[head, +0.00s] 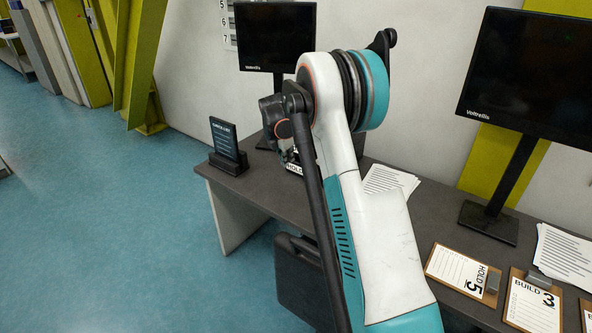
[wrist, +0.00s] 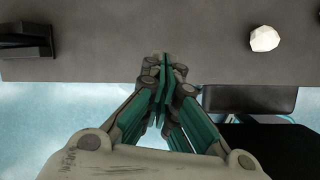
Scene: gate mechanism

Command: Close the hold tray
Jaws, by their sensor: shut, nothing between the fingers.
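A small white label that seems to read HOLD (head: 295,169) shows on the desk in the head view, partly behind my arm. I cannot tell whether it belongs to the hold tray; no tray shows clearly in either view. My gripper (wrist: 163,66) is shut and empty in the wrist view, with its fingertips together over the front edge of the grey desk (wrist: 110,50). In the head view my arm hides much of the desk's middle.
A black checklist stand (head: 225,140) is at the desk's left end. A small white faceted object (wrist: 264,38) lies on the desk to the right of my gripper. A dark chair (head: 300,270) stands at the desk's front. Clipboards marked HOLD 5 (head: 455,271) and BUILD 3 (head: 528,308) lie right.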

